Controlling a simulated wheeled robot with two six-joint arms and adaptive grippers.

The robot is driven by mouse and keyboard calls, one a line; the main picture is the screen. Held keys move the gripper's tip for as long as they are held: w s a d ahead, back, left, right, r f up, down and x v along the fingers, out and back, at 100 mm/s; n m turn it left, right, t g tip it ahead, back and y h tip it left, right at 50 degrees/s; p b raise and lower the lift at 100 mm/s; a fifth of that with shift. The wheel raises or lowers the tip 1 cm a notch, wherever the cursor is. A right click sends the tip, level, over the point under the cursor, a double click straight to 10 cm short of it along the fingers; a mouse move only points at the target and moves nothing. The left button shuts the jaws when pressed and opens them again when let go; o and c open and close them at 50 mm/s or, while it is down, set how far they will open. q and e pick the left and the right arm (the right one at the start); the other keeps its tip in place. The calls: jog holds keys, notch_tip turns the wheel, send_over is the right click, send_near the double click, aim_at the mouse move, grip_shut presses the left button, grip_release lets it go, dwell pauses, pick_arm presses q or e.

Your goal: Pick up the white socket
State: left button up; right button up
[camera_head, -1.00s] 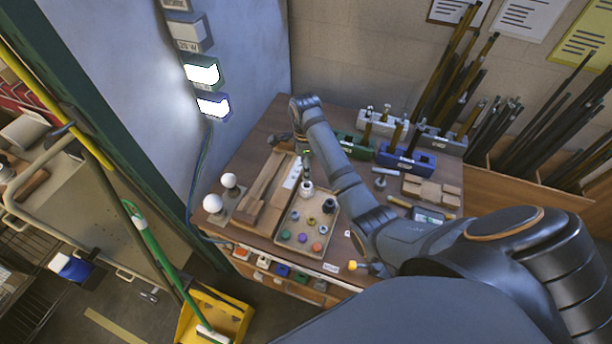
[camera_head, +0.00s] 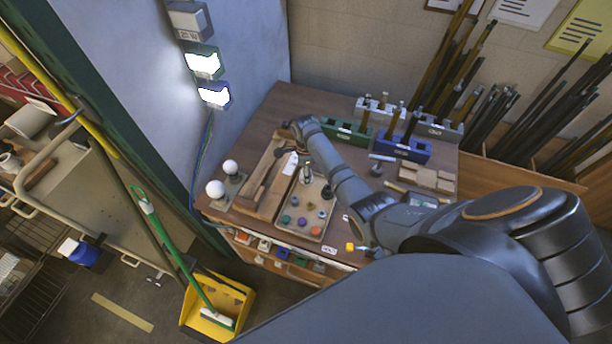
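My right arm reaches in from the right across the bench. Its gripper (camera_head: 290,148) is beyond and a little left of the socket, over the back of the wooden holder. The fingers are small and dark against the wood, so their opening and any contact are unclear. My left gripper is out of view.
Colored small parts and a dark socket (camera_head: 326,192) share the tray. Two white bulbs (camera_head: 215,189) stand at its left, beside a wooden holder (camera_head: 262,190). Green and blue blocks (camera_head: 403,148) stand at the back right. A lit wall lamp (camera_head: 213,95) is at upper left.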

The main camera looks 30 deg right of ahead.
jog(key=shift+r, duration=0.1)
jog(key=c, duration=1.3)
jog(key=shift+o, duration=0.2)
